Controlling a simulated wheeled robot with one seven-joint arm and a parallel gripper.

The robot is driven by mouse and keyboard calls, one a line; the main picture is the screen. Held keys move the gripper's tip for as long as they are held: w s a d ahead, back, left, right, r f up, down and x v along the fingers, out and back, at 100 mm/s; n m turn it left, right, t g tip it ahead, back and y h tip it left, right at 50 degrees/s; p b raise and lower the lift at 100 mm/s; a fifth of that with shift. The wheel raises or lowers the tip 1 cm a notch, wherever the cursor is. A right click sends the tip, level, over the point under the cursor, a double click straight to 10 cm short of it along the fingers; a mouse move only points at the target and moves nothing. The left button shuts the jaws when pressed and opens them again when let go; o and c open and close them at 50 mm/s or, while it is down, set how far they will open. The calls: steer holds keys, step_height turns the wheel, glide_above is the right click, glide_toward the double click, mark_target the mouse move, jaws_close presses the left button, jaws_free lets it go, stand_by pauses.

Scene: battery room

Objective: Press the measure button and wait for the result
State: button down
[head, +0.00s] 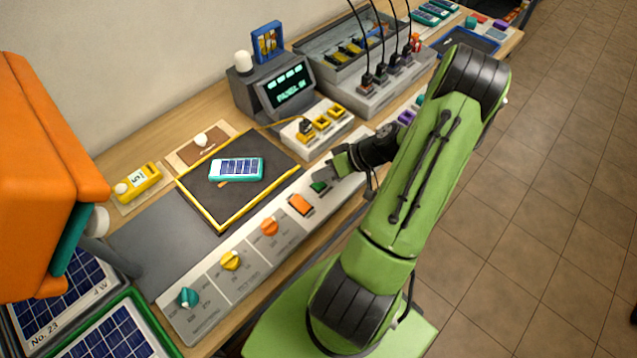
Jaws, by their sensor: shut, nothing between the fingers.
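A white control strip (245,263) runs along the front of the bench. On it is a green button (319,187), probably the measure button; its label is too small to read. My gripper (332,170) is shut and empty, pointing down right beside the green button. I cannot tell whether the fingertips touch it. A small teal-framed solar panel (236,169) lies on the dark yellow-edged mat (211,200). Behind it, a grey display unit (284,90) shows glowing green text that seems to read "PANEL IN".
Beside the button are an orange rocker switch (301,204) and orange (269,226), yellow (231,260) and teal (188,297) knobs. A white block with yellow sockets (318,125) stands behind. A yellow meter (138,182) sits left of the mat. A large orange object fills the left edge.

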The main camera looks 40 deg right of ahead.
mark_target(322, 184)
steer(key=shift+f, duration=0.1)
stand_by(0.3)
steer(key=shift+f+b, duration=0.35)
steer(key=shift+b, duration=0.2)
steer(key=shift+f+b, duration=0.35)
steer(key=shift+b, duration=0.05)
stand_by(0.3)
steer(key=shift+r+p, duration=0.5)
steer(key=shift+r, duration=0.3)
step_height(322, 184, up, 5)
steer(key=p, duration=0.3)
steer(key=shift+r+p, duration=0.1)
steer(key=shift+p, duration=0.2)
